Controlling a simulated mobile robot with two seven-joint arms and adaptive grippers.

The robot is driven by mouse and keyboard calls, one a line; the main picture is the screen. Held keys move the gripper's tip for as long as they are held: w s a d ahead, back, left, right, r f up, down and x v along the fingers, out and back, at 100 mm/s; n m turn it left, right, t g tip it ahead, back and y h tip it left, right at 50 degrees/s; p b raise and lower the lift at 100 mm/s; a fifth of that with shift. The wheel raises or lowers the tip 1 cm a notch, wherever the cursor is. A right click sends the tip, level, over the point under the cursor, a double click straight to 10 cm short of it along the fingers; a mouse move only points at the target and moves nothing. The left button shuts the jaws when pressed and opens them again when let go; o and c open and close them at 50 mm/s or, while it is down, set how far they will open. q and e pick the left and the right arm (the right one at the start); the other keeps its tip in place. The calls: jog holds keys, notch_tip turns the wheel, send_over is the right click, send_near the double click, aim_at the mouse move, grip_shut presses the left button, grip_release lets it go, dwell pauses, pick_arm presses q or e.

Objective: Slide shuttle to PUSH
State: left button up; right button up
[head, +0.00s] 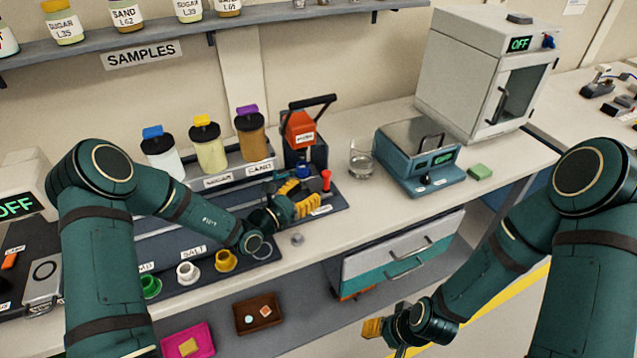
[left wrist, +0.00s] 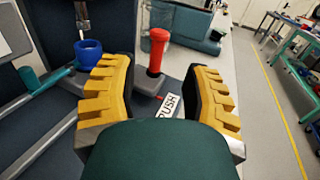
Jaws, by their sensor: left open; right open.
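The shuttle with its upright red handle (head: 326,179) stands at the right end of the dark station on the bench. In the left wrist view, the red handle (left wrist: 157,48) rises from a grey base (left wrist: 150,82). A white PUSH label (left wrist: 168,105) lies nearer to the gripper than the base. My left gripper (head: 303,194) is open, and the handle stands just beyond its fingertips, between the yellow pads in the left wrist view (left wrist: 155,78). I see no contact. My right gripper (head: 384,331) is open and empty, low in front of the bench.
A blue cup (head: 303,170) sits left of the handle, below the orange press (head: 300,130). A glass beaker (head: 361,158) and a teal balance (head: 418,155) stand to the right. Coloured funnels (head: 188,272) line the front left.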

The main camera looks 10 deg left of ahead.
pick_arm(q)
jog(key=shift+v, duration=1.55)
